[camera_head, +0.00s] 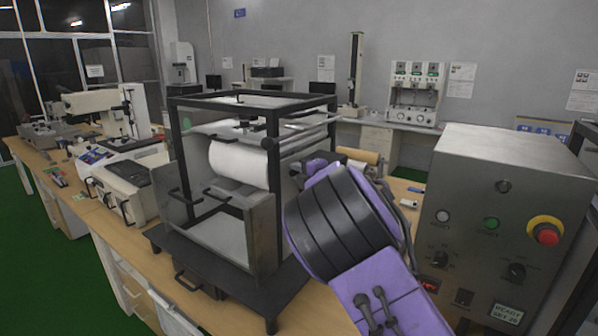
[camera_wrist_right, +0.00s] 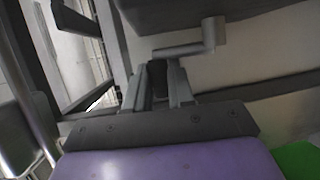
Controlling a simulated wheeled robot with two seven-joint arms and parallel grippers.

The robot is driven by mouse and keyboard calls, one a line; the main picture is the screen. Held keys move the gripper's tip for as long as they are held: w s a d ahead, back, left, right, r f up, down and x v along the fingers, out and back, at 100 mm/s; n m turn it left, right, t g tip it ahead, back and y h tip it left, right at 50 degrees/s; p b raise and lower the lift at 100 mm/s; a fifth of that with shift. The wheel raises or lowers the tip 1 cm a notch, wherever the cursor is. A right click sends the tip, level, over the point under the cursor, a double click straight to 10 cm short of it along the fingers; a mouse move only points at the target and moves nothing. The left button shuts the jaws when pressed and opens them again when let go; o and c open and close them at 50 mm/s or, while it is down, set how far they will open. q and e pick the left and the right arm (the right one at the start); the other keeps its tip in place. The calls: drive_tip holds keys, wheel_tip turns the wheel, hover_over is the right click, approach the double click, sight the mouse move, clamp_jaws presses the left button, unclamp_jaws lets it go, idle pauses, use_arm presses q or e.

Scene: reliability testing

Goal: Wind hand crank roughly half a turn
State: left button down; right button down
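In the right wrist view a grey hand crank (camera_wrist_right: 185,50) has a short round hub at its right end and a flat arm running left. A dark handle (camera_wrist_right: 158,78) sits at the arm's left end, between the two fingers of my right gripper (camera_wrist_right: 158,88). The fingers appear closed on it from both sides. In the head view my purple right wrist (camera_head: 395,295) reaches in from below and hides the crank and the fingertips. My left gripper is in neither view.
The black-framed machine (camera_head: 182,150) with a white roll (camera_head: 238,160) stands left of my right wrist. A metal control box (camera_head: 500,180) with a red stop button (camera_head: 547,234) stands close on the right. Other instruments line the wooden bench (camera_head: 110,225) at left.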

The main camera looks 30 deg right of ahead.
drive_tip(key=shift+d+r, duration=0.1)
drive_tip(key=shift+r, duration=0.65)
idle(0.5)
drive_tip(key=c, duration=1)
unclamp_jaws()
drive_tip(key=shift+f, duration=0.3)
drive_tip(key=s+b, duration=0.1)
drive_tip(key=s, duration=0.2)
drive_tip(key=s+r+b, duration=0.1)
drive_tip(key=s, duration=0.3)
drive_tip(key=s+b, duration=0.1)
drive_tip(key=s, duration=0.2)
drive_tip(key=shift+s+r, duration=0.15)
drive_tip(key=shift+s, duration=0.05)
